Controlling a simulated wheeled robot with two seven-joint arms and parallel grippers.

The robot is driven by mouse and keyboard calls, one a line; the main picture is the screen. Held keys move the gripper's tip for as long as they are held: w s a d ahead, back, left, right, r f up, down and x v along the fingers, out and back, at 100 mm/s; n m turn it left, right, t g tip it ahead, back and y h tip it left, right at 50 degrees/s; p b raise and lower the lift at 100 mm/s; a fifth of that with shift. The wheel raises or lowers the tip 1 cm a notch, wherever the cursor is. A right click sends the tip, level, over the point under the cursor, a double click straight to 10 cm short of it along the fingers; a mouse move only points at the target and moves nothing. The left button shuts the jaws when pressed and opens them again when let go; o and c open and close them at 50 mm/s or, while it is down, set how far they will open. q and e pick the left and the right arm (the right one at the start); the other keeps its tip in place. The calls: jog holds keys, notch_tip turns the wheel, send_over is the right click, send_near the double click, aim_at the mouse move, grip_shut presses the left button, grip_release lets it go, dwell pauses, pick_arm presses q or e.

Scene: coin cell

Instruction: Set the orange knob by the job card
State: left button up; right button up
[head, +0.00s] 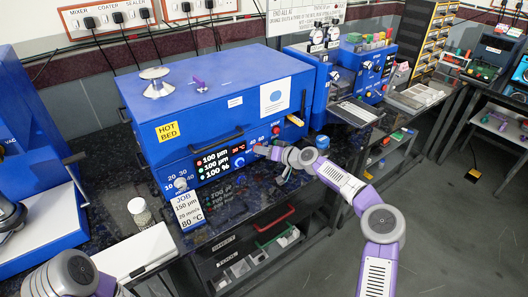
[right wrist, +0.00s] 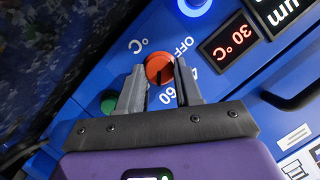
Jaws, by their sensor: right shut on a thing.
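The orange knob (head: 254,147) is mostly hidden by my right gripper in the head view. In the right wrist view the round orange-red knob (right wrist: 159,68) sits between the two grey fingertips of my right gripper (right wrist: 158,78), which is shut on it. Printed marks including OFF and 60 surround the knob, upside down. In the head view my right gripper (head: 262,151) is at the blue machine's front panel. The job card (head: 188,211) reads 150 µm, 20 mm/s and 80 °C. A red display (right wrist: 231,40) reads 30 °C. My left gripper is out of view.
The blue HOT BED machine (head: 208,93) stands on a dark speckled bench. A green button (right wrist: 108,101) and a blue-lit control (right wrist: 194,5) flank the knob. A white-capped jar (head: 140,210) stands left of the job card. A red STOP button (head: 276,131) is right of the knob.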

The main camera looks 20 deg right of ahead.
jog(key=m+y, duration=0.1)
jog(key=m, duration=0.1)
jog(key=m+y, duration=0.1)
jog(key=m, duration=0.1)
jog(key=shift+d+f, duration=0.2)
jog(key=shift+f+m+t+y, duration=0.1)
jog(key=shift+m+t+y, duration=0.2)
jog(key=shift+m+y, duration=0.8)
jog(key=shift+m, duration=0.4)
jog(key=o, duration=1)
jog(key=shift+w, duration=0.1)
jog(key=shift+o, duration=0.2)
jog(key=p+v, duration=0.1)
jog(key=v, duration=0.6)
jog(key=shift+s+d+p, duration=0.1)
jog(key=shift+s+p, duration=0.15)
jog(key=shift+p, duration=0.15)
